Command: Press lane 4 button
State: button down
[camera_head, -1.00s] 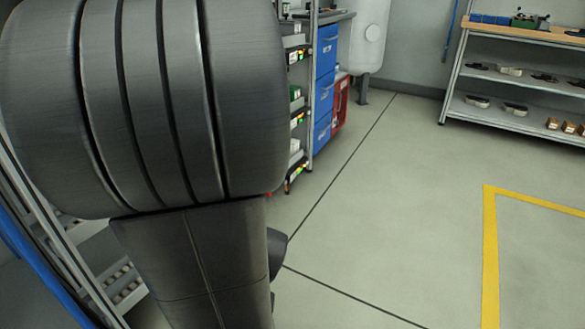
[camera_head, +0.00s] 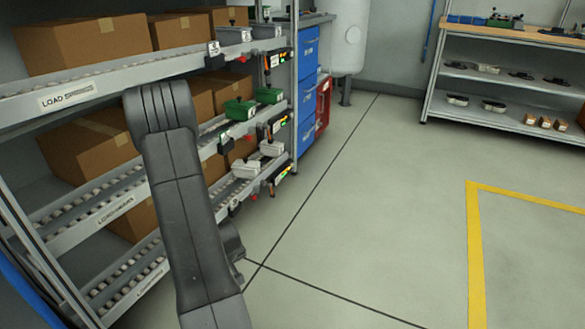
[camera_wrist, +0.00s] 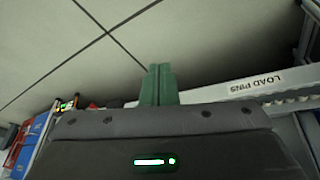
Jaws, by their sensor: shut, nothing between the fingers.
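In the head view, small control panels with lit indicators sit at the right ends of the rack levels: an upper one (camera_head: 274,61), a middle one (camera_head: 277,126) and a lower one (camera_head: 282,174). I cannot read lane numbers there or tell which is the lane 4 button. My gripper (camera_wrist: 158,84) shows in the wrist view with its green fingers together and nothing between them. Floor is visible beyond the fingertips. A lit panel (camera_wrist: 66,104) is at the left in that view, well apart from the fingers. My arm hides the gripper in the head view.
A roller rack (camera_head: 68,97) holds cardboard boxes (camera_head: 92,40), green bins (camera_head: 240,109) and grey bins (camera_head: 246,168). A blue cabinet (camera_head: 308,90) stands beyond it. Open floor (camera_head: 370,200) with a yellow line lies right. A shelf unit (camera_head: 495,75) stands at the back right.

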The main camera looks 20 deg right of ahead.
jog(key=w+a+f+n+t+y, duration=0.1)
jog(key=w+a+f+n+y, duration=0.15)
jog(key=w+a+f, duration=0.5)
jog(key=s+a+f+n+y, duration=0.3)
jog(key=a+f, duration=0.3)
jog(key=f, duration=0.2)
jog(key=s+a+f+n+y, duration=0.3)
jog(key=a+f, duration=0.3)
jog(key=f, duration=0.1)
jog(key=shift+s+a+f, duration=0.2)
jog(key=shift+s+f, duration=0.05)
jog(key=shift+f, duration=0.15)
jog(key=shift+d+y, duration=0.1)
jog(key=shift+y, duration=0.15)
